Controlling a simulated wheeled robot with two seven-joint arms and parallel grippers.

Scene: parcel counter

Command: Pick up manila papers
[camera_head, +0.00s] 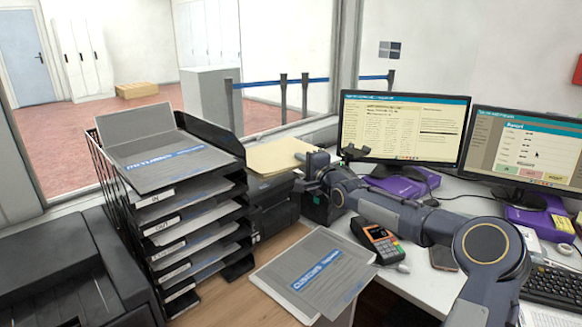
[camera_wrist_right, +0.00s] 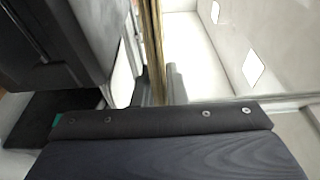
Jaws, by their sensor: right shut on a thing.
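The manila papers (camera_head: 272,157) lie flat, or nearly flat, over a black printer-like device beside the letter trays in the head view. My right gripper (camera_head: 306,165) is at their right edge and shut on them. In the right wrist view the papers (camera_wrist_right: 154,50) show edge-on as a thin tan strip running up from the gripper body. The fingertips are too small in the head view to make out clearly. I cannot tell whether the papers are lifted clear of the device. My left gripper is in neither view.
A black letter-tray stack (camera_head: 188,235) stands left of the papers, with a grey customs folder (camera_head: 160,150) on top. Another customs folder (camera_head: 318,272) lies at the desk's front. A card terminal (camera_head: 377,240) and monitors (camera_head: 404,128) are to the right, near my arm.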

